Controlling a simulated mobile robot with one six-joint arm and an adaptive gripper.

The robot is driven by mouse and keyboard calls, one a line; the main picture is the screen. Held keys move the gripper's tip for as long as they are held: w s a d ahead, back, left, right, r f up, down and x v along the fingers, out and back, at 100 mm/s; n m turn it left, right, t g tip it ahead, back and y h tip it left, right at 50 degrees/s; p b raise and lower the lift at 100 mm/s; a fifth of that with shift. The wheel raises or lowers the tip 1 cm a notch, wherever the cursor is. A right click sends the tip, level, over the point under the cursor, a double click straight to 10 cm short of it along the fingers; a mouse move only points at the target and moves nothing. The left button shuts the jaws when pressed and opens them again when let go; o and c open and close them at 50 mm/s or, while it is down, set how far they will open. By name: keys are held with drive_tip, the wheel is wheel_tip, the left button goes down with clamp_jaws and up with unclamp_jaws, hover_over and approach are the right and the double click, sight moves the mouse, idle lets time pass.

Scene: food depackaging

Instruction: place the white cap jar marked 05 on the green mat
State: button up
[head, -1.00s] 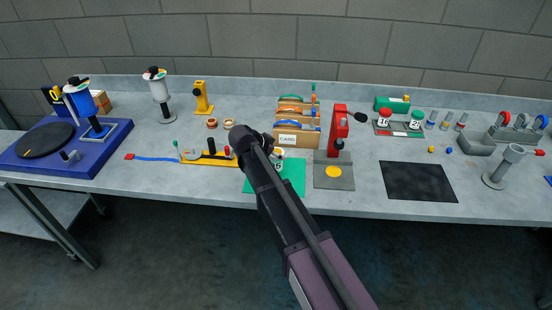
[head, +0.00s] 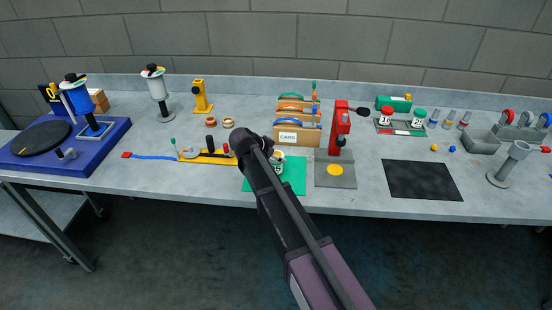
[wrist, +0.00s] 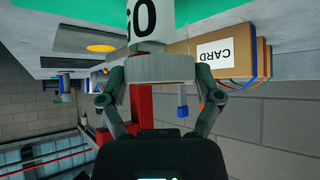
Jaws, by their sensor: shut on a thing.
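The jar marked 05 (head: 280,155) is white and partly hidden behind my arm in the head view. In the wrist view the jar (wrist: 143,22) shows its dark digits upside down, and its pale cap (wrist: 160,68) sits between my fingers. My gripper (wrist: 160,75) is shut on this jar. The green mat (head: 296,184) lies on the bench at and below the jar, partly covered by my arm. Green of the mat (wrist: 60,14) also fills the top of the wrist view. I cannot tell whether the jar touches the mat.
A red press (head: 340,130) on a grey base stands right of the mat. A wooden card box (head: 296,137) is behind it. A yellow tool holder (head: 208,158) lies left. A black mat (head: 422,180) and two numbered jars, red-capped (head: 385,117) and green-capped (head: 418,117), are at right.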

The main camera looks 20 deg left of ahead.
drive_tip(key=shift+f, duration=0.2)
drive_tip(key=o, duration=1)
drive_tip(key=shift+o, duration=0.2)
drive_tip(key=shift+r, duration=0.25)
drive_tip(key=shift+p+v, duration=0.75)
drive_tip(key=shift+v, duration=0.15)
drive_tip(key=p+v, duration=0.7)
drive_tip(key=v, duration=0.3)
drive_tip(key=shift+s+d, duration=0.1)
